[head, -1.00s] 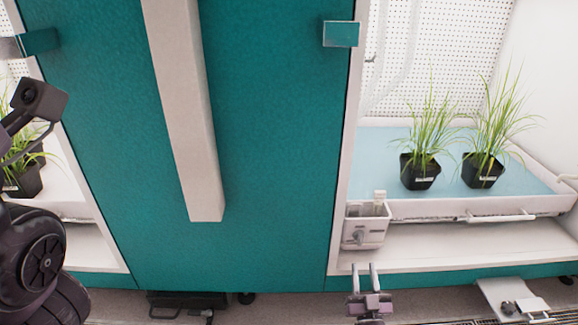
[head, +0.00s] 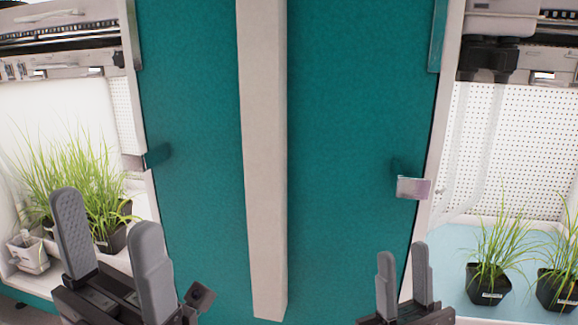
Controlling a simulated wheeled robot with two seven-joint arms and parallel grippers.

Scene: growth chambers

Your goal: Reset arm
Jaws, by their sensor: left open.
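My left gripper (head: 113,250) is in the lower left of the head view. Its two grey padded fingers stand upright and apart, with nothing between them. It is in front of the left chamber opening and the teal panel's left edge. My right gripper (head: 403,282) is at the lower right, in front of the teal panel near the right chamber's edge. Its two fingers point up with a narrow gap between them, and I see nothing held there.
A teal panel (head: 340,130) with a pale vertical bar (head: 263,150) stands between two chambers. Potted grasses (head: 490,250) stand on the right chamber's blue tray (head: 450,240). More potted grass (head: 85,195) and a small white container (head: 28,255) are at left. A metal latch (head: 412,188) juts out at right.

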